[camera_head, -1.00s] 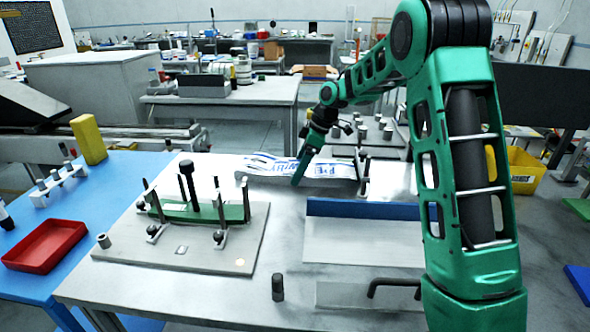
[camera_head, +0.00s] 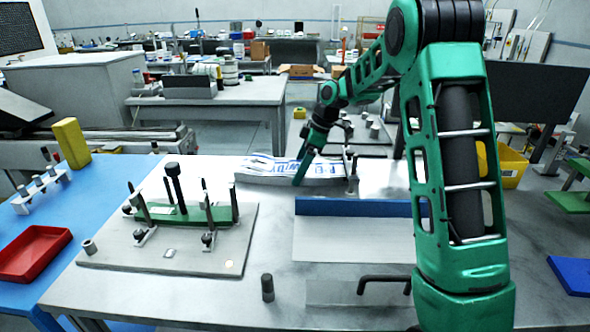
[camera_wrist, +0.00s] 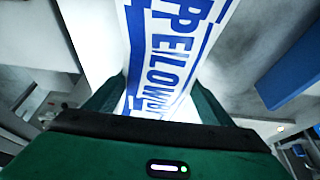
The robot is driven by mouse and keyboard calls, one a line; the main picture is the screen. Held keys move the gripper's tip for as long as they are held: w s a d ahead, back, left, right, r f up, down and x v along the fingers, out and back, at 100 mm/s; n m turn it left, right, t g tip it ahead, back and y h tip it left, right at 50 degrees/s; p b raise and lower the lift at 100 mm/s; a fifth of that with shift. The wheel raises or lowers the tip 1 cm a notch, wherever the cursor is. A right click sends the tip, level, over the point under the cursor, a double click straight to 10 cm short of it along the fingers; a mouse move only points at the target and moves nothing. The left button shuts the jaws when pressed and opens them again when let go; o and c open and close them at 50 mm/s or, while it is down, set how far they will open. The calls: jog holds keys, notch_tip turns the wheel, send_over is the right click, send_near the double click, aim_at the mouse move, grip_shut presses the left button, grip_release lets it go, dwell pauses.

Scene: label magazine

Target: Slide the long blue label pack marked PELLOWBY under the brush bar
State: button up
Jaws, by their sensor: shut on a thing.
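The long label pack (camera_head: 262,166) lies along the far edge of the metal bench, a white stack with blue print. In the wrist view its top face (camera_wrist: 175,45) carries large blue letters, partly readable as PELLOW, and a blue border; the rest is hidden by my gripper. My gripper (camera_head: 299,181) is shut on the pack, with a green finger on either side of it in the wrist view (camera_wrist: 152,112). A small dark upright fitting (camera_head: 351,172) stands by the pack's right end. I cannot tell for sure which part is the brush bar.
A grey plate (camera_head: 120,252) with upright posts and a green strip (camera_head: 180,214) stands at left on the bench. A white board (camera_head: 350,245) with a blue raised edge (camera_head: 360,208) lies in front of the pack. A dark handle (camera_head: 383,280) sits near the front.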

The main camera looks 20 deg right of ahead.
jog(key=shift+s+d, duration=0.25)
jog(key=shift+d, duration=0.3)
jog(key=shift+s+d, duration=0.2)
jog(key=shift+d, duration=0.35)
jog(key=o, duration=1.8)
jog(key=shift+r, duration=0.1)
jog(key=v, duration=1)
jog(key=s+d+f+m+h, duration=0.1)
jog(key=s+m, duration=0.5)
jog(key=s, duration=0.8)
jog(key=s+d+f+m+g+h, duration=0.1)
jog(key=s+m, duration=0.6)
jog(key=s, duration=0.7)
jog(key=s+d+f+m+g+h, duration=0.1)
jog(key=s+m, duration=0.5)
jog(key=s, duration=0.9)
jog(key=shift+s+d+f+m+h, duration=0.1)
jog(key=shift+d+f+m+h, duration=0.35)
jog(key=shift+d+f, duration=0.95)
